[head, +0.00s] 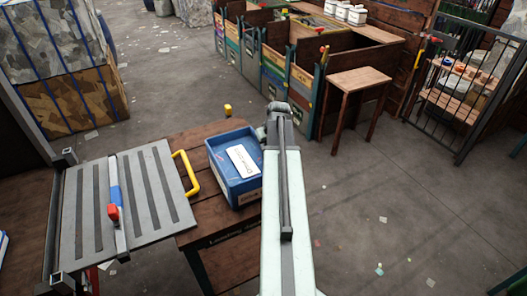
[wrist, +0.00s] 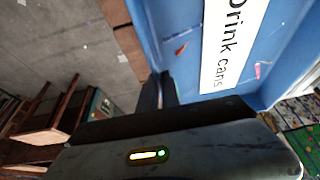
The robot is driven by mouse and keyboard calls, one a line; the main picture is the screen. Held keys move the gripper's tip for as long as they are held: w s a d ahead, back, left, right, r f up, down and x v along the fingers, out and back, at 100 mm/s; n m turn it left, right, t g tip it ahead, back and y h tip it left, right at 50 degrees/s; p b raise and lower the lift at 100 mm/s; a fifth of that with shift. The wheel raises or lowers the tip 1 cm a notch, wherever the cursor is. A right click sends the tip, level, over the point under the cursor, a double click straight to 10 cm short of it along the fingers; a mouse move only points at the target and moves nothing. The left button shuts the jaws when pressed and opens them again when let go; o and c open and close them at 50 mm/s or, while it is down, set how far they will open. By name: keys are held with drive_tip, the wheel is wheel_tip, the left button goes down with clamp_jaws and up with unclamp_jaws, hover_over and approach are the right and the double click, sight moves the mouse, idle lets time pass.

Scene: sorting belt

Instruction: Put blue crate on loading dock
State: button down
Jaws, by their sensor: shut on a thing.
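The blue crate (head: 215,160) shows in the head view over the right part of the brown wooden loading dock (head: 205,212), whose front edge bears lettering. I cannot tell whether its bottom rests on the wood or hangs just above it. The crate also fills the top right of the wrist view (wrist: 190,60), with a white "Drink cans" label. My gripper (wrist: 160,90) is shut on the crate's near wall in the wrist view. In the head view my arm hides the crate's right side and the fingertips.
A grey slatted panel (head: 150,190) with a red-and-blue bar stands left of the dock, by a yellow handle (head: 187,172). A small yellow object (head: 228,110) is at the dock's far edge. Wooden bins (head: 290,70) and a stool (head: 357,82) stand behind.

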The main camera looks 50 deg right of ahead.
drive_tip(key=shift+a, duration=0.2)
drive_tip(key=c, duration=1.6)
unclamp_jaws()
drive_tip(key=shift+w, duration=0.1)
drive_tip(key=shift+o, duration=0.2)
drive_tip(key=p+v, duration=1.1)
drive_tip(key=v, duration=0.1)
